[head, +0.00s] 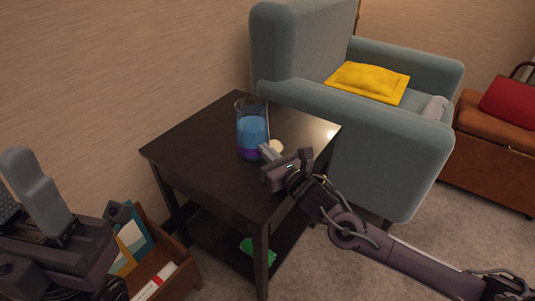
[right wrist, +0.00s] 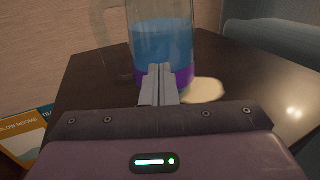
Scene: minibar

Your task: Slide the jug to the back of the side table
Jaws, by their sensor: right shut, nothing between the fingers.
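The clear jug (head: 252,128) holds blue liquid with a purple layer at the bottom. It stands upright on the dark side table (head: 195,150), around the middle of the top. In the right wrist view the jug (right wrist: 163,40) is straight ahead, with its handle on the left. My right gripper (head: 265,150) is shut and empty. Its fingertips (right wrist: 158,70) are right at the near lower side of the jug; I cannot tell whether they touch it. My left gripper (head: 38,185) is at the left edge, away from the table; its jaw opening is unclear.
A pale round item (head: 277,146) lies on the table just right of the jug. A blue-grey armchair (head: 380,150) with a yellow cushion (head: 368,82) stands close behind the table on the right. A wooden box of books (head: 165,262) is at the lower left. The table's left part is clear.

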